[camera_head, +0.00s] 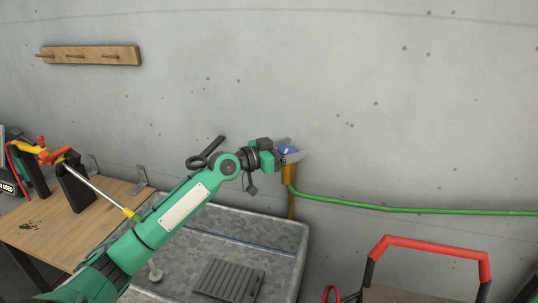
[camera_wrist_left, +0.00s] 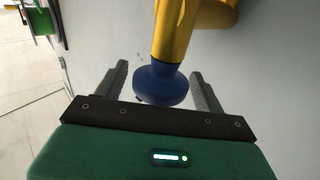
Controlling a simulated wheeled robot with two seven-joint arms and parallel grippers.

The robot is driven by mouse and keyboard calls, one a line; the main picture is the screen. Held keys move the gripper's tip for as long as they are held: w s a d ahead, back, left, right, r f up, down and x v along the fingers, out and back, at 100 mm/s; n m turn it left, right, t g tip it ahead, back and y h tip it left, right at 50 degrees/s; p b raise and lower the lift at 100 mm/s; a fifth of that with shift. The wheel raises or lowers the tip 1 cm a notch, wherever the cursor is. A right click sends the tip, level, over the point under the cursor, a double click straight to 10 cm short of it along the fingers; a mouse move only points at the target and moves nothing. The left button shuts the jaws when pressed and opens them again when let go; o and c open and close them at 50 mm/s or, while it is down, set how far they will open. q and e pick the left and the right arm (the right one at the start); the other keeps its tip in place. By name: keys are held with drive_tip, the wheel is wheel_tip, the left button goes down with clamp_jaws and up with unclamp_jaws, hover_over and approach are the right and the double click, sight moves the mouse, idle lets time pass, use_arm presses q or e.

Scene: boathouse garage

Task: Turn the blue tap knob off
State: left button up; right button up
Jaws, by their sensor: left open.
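The blue tap knob (camera_wrist_left: 160,84) sits on the end of a yellow tap body (camera_wrist_left: 184,32) in the left wrist view. In the head view a small part of the blue knob (camera_head: 288,149) shows just above my left gripper (camera_head: 292,157), with the yellow-brown tap pipe (camera_head: 290,193) below. My left gripper is open, and in the left wrist view its two fingers (camera_wrist_left: 160,92) stand on either side of the knob. I cannot tell whether either finger touches it. My right gripper is not in view.
A green hose (camera_head: 420,209) runs right from the tap along the grey wall. A metal sink (camera_head: 300,245) lies below, with a wooden bench (camera_head: 60,215) at left. A red-handled frame (camera_head: 430,249) stands at lower right. A wooden peg rack (camera_head: 90,54) hangs at upper left.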

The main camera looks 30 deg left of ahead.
use_arm(q)
drive_tip(key=b+v, duration=0.5)
drive_tip(key=v, duration=0.7)
drive_tip(key=shift+s+a, duration=0.2)
drive_tip(key=shift+s, duration=0.1)
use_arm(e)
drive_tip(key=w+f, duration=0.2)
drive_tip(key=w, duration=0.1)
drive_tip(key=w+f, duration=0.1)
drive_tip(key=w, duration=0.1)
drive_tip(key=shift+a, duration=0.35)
